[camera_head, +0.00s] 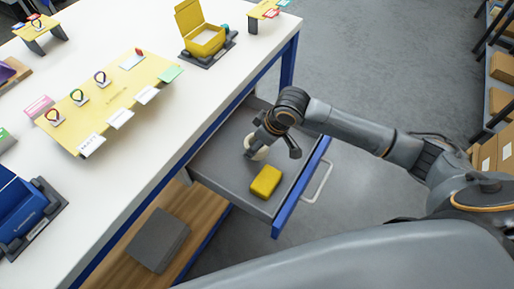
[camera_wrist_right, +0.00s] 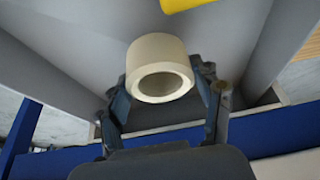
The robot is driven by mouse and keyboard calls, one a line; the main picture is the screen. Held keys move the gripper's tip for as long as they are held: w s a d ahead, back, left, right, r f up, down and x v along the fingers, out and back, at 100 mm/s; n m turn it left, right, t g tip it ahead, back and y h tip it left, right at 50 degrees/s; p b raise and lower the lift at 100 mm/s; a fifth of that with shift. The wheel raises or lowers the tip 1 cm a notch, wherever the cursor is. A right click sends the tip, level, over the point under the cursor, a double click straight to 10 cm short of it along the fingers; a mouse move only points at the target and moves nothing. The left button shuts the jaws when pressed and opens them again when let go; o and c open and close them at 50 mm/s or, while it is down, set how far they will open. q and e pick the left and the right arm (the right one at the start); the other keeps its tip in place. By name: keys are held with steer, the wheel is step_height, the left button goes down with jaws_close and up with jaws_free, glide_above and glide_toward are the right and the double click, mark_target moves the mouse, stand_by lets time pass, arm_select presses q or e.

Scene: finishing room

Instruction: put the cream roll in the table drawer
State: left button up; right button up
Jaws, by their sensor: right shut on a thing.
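The cream roll (camera_head: 260,154) is a short hollow cylinder. My right gripper (camera_head: 257,145) is shut on it inside the open table drawer (camera_head: 222,165). In the right wrist view the roll (camera_wrist_right: 153,55) sits between the two fingers, its open end toward the camera. I cannot tell whether the roll touches the drawer floor. The drawer has a grey tray, a blue front (camera_head: 300,188) and a pale handle, and is pulled out from under the white table (camera_head: 130,178). My left gripper is not in view.
A yellow block (camera_head: 266,181) lies in the drawer near its front; its edge shows in the right wrist view. The table top holds a yellow box (camera_head: 204,40), a yellow board (camera_head: 115,95) with tags, and a blue bin (camera_head: 30,210). A grey block (camera_head: 158,240) lies on the lower shelf.

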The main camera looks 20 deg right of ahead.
steer(key=shift+w+f, duration=0.2)
steer(key=shift+f, duration=1.6)
steer(key=shift+f, duration=0.1)
steer(key=o, duration=1.1)
steer(key=shift+o, duration=0.2)
steer(key=p+v, duration=0.1)
steer(key=v, duration=1.1)
